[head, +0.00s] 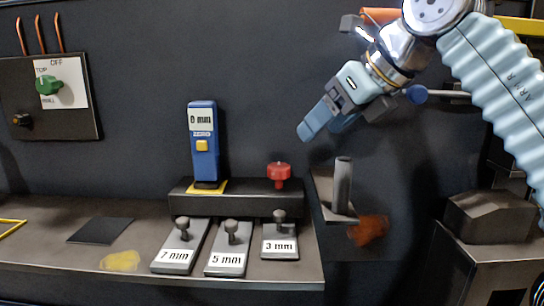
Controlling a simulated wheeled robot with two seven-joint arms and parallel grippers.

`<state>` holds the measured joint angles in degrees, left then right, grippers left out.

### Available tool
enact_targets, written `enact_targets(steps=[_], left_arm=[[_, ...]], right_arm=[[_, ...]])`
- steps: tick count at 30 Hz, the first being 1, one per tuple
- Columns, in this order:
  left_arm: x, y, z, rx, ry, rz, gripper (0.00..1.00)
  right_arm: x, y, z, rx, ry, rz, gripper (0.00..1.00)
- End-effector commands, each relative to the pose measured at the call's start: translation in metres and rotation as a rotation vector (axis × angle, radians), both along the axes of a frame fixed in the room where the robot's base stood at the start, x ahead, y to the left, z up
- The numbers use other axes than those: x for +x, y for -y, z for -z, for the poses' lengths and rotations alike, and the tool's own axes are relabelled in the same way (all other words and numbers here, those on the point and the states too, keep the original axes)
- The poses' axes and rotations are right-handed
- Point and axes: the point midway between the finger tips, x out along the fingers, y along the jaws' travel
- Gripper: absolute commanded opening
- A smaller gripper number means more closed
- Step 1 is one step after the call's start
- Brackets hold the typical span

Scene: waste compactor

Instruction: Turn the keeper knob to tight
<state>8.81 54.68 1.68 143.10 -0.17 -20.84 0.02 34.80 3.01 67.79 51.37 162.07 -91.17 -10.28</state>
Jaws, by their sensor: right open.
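A red knob (279,171) stands on top of the right part of a dark block (240,202) on the bench. A green knob (49,86) sits on a white plate marked OFF, TOP and PANEL on the wall panel at the left. No label reading keeper or tight can be read, so I cannot tell which knob is the keeper knob. My right gripper (324,128) comes in from the upper right, open and empty. It points down and left, above and right of the red knob, apart from it. My left gripper is not in view.
A blue gauge reading 0 mm (204,150) stands upright on the block. Plates marked 7 mm (176,255), 5 mm (228,258) and 3 mm (279,246) lie in front. A grey upright cylinder (342,185) stands right of the block.

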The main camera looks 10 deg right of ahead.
Motion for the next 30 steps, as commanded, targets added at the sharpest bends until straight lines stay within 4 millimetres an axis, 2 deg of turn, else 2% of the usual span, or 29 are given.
enact_targets(steps=[5,9,17,21,30], left_arm=[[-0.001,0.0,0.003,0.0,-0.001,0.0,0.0],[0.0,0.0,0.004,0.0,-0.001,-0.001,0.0],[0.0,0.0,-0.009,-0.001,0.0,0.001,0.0],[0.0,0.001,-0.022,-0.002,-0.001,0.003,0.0],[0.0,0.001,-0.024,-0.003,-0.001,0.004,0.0]], right_arm=[[0.012,-0.006,0.017,-0.002,-0.005,0.001,0.69],[0.032,-0.017,0.039,-0.002,-0.007,0.0,0.69],[0.067,-0.037,0.076,-0.002,-0.006,0.0,0.69],[0.078,-0.044,0.087,-0.002,-0.004,0.0,0.69],[0.084,-0.047,0.098,0.0,-0.001,0.0,0.69]])
